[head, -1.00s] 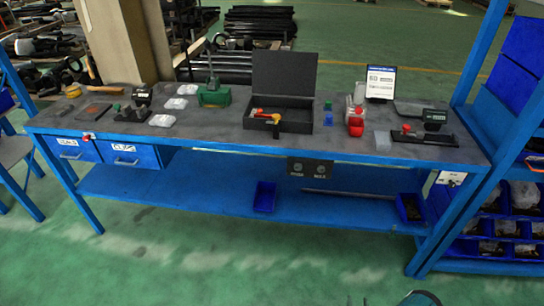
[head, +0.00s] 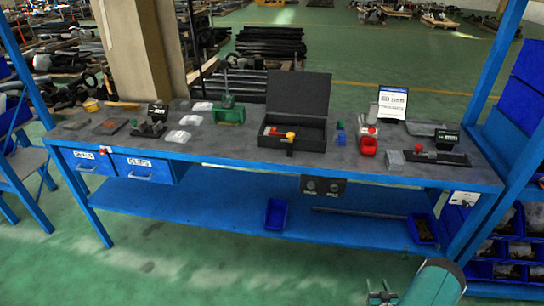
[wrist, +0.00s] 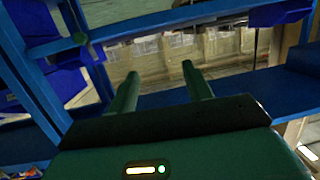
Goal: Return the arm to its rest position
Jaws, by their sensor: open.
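My gripper (head: 382,294) shows at the bottom edge of the head view, in front of the workbench and below its top. In the wrist view its two green fingers (wrist: 160,90) stand wide apart with nothing between them. Part of my green arm (head: 436,284) shows beside it at the lower right. The blue workbench (head: 240,176) stands ahead, and the gripper appears apart from it. The wrist view shows blue bench parts (wrist: 190,20) beyond the fingers.
On the bench are an open black case (head: 297,100) with a red-yellow tool, a green press (head: 229,112), a red container (head: 367,146) and a white sign (head: 393,102). A blue bin (head: 275,213) sits on the lower shelf. Blue shelving (head: 520,160) stands at right. Green floor in front is clear.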

